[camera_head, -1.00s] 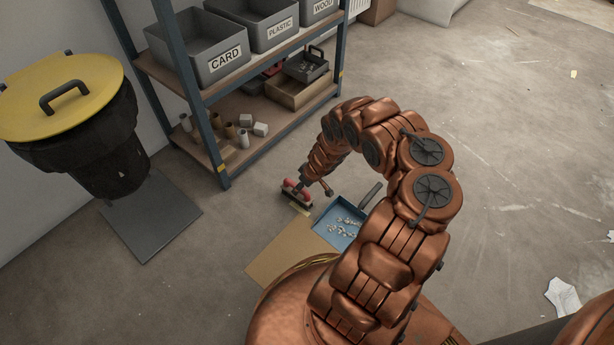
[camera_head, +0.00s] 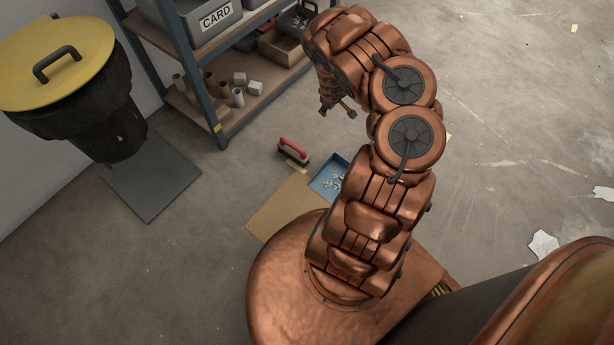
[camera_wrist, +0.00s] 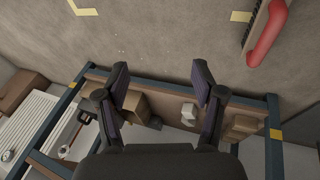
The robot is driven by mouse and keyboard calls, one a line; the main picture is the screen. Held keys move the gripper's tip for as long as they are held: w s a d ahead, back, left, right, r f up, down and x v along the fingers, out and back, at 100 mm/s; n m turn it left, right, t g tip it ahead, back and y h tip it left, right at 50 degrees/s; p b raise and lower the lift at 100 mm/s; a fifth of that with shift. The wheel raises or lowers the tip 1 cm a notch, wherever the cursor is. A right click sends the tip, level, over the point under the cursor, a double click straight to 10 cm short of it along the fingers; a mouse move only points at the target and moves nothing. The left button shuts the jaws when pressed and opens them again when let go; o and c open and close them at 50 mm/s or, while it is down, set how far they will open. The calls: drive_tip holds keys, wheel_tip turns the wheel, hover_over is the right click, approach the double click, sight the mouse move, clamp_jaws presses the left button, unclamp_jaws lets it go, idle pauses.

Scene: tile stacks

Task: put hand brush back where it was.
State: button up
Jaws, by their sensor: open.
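The hand brush (camera_head: 294,151), with a red handle and dark bristles, rests on the concrete floor near the shelf, beside the dustpan and cardboard. Its red handle and bristles also show at the upper right of the wrist view (camera_wrist: 268,32). A yellow mark (camera_head: 291,163) lies on the floor beside it, and a yellow mark shows near it in the wrist view (camera_wrist: 241,16). My gripper (camera_wrist: 160,72) is open and empty, its fingers apart and clear of the brush.
A blue dustpan (camera_head: 327,183) with pale scraps lies by a cardboard sheet (camera_head: 279,206), partly behind my arm. The shelf (camera_head: 205,116) with bins stands behind. A yellow-lidded bin (camera_head: 112,135) and grey plate (camera_head: 152,184) are at left.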

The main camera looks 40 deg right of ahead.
drive_tip(key=d+r+m+h, duration=0.1)
drive_tip(key=d+r+h, duration=0.15)
drive_tip(key=r, duration=0.35)
drive_tip(key=d+r+h, duration=0.1)
drive_tip(key=d+r, duration=0.3)
drive_tip(key=r, duration=0.2)
drive_tip(key=s+r+m+g+h, duration=0.2)
drive_tip(key=s+r, duration=0.1)
drive_tip(key=r, duration=0.6)
drive_tip(key=s+r+m+g+h, duration=0.1)
drive_tip(key=s+r, duration=0.2)
drive_tip(key=r, duration=0.5)
drive_tip(key=s+a+r+m+g, duration=0.2)
drive_tip(key=s+a+r, duration=0.5)
drive_tip(key=a+r, duration=0.1)
drive_tip(key=s+a+n+g+y, duration=0.1)
drive_tip(key=s+a+y, duration=0.2)
drive_tip(key=s+a, duration=0.4)
drive_tip(key=s+a+r+n+y, duration=0.1)
drive_tip(key=s+a+y, duration=0.2)
drive_tip(key=s+a, duration=0.5)
drive_tip(key=s+a+n+g+y, duration=0.1)
drive_tip(key=s+a+y, duration=0.3)
drive_tip(key=a, duration=1.8)
drive_tip(key=s+n, duration=0.1)
drive_tip(key=s, duration=0.2)
drive_tip(key=shift+s+a+r+g, duration=0.15)
drive_tip(key=shift+s+g, duration=0.15)
